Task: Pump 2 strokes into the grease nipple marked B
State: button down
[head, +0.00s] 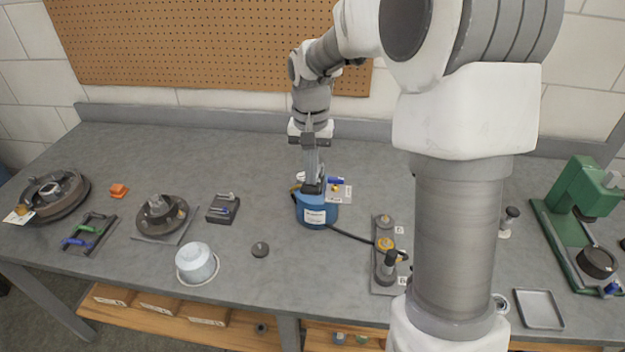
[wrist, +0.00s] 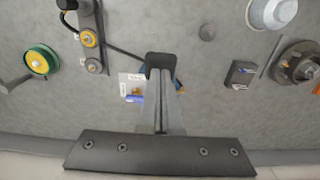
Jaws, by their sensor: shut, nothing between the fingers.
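A blue grease pump (head: 317,215) with a white label stands mid-bench. My gripper (head: 313,184) is shut, pointing down over the pump's top; contact with the pump cannot be told. In the wrist view the shut fingers (wrist: 159,64) hide most of the pump. A black hose (head: 350,235) runs from the pump to a grey plate (head: 381,222) on the right. The plate carries several fittings, including a yellow-ringed one (head: 385,243) near the hose end, and small white labels too small to read. The yellow-ringed fitting also shows in the wrist view (wrist: 89,39).
A white card (head: 340,194) lies behind the pump. A white bowl (head: 197,263), a dark knob (head: 260,249) and a flanged hub (head: 160,214) are to the left. A green press (head: 575,215) and grey tray (head: 539,309) are at the right. The bench behind the pump's left is clear.

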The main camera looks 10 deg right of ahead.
aim_at(310, 187)
jog(key=shift+s+a+f+b, duration=0.1)
jog(key=shift+s+f+b, duration=0.1)
jog(key=shift+f+b, duration=0.35)
jog(key=shift+s+a+f+b, duration=0.15)
jog(key=shift+f+b, duration=0.15)
jog(key=shift+f, duration=0.4)
jog(key=shift+d, duration=0.1)
jog(key=shift+s+f+b, duration=0.25)
jog(key=shift+f+b, duration=0.65)
jog(key=shift+f, duration=0.3)
jog(key=shift+f+b, duration=0.8)
jog(key=shift+f, duration=0.4)
